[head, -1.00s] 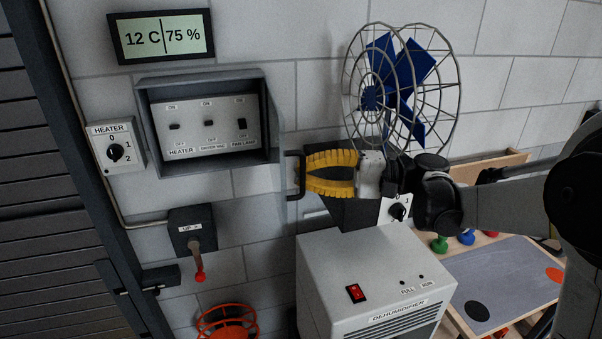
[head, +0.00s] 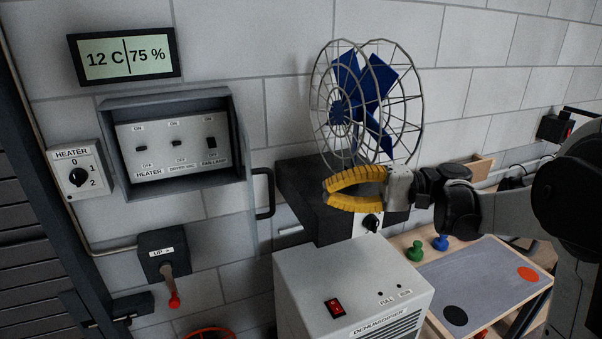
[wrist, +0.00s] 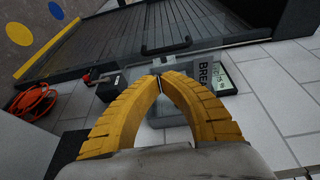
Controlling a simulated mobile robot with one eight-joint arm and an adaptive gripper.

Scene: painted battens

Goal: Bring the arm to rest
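My gripper (head: 326,190) has two yellow ribbed fingers, and their tips are together with nothing between them. It is held in the air in front of the fan's dark stand, to the right of a black handle (head: 263,193) and apart from it. In the wrist view my gripper (wrist: 159,77) shows the same curved fingers meeting at the tips. My arm reaches in from the right of the head view.
The switch box (head: 245,135) is open on the wall. A blue-bladed fan (head: 365,105) stands behind my gripper, and a dehumidifier (head: 350,275) is below. A work table (head: 485,285) is at the lower right. An orange reel (wrist: 32,88) shows in the wrist view.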

